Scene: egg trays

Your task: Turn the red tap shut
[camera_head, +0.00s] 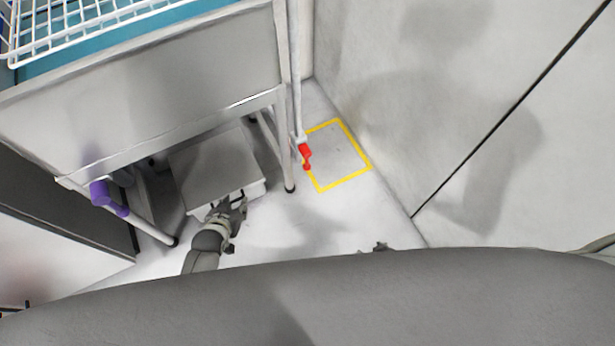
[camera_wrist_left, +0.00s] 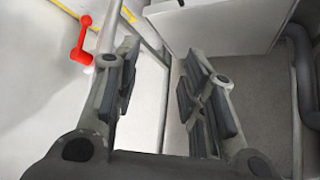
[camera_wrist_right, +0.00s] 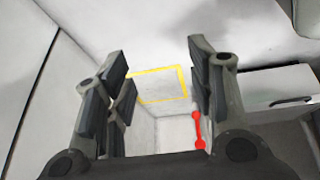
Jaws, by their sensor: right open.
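The red tap (camera_head: 305,157) is a small red handle low on a thin white upright pipe (camera_head: 297,100) beside the steel stand's leg. It also shows in the left wrist view (camera_wrist_left: 82,42) at the upper left, and in the right wrist view (camera_wrist_right: 198,130), partly behind the right finger. My left gripper (camera_head: 238,208) is by the front of a grey-topped box, to the left of the tap and apart from it; its fingers (camera_wrist_left: 160,75) are open and empty. My right gripper (camera_wrist_right: 156,70) is open and empty; only its tip shows at the head view's lower edge (camera_head: 379,246).
A yellow square outline (camera_head: 345,183) is on the floor beside the tap, near the wall (camera_head: 380,110). The steel stand (camera_head: 150,100) has a purple handle (camera_head: 108,197) at its left. The grey-topped box (camera_head: 212,165) sits beneath it. The floor in front is clear.

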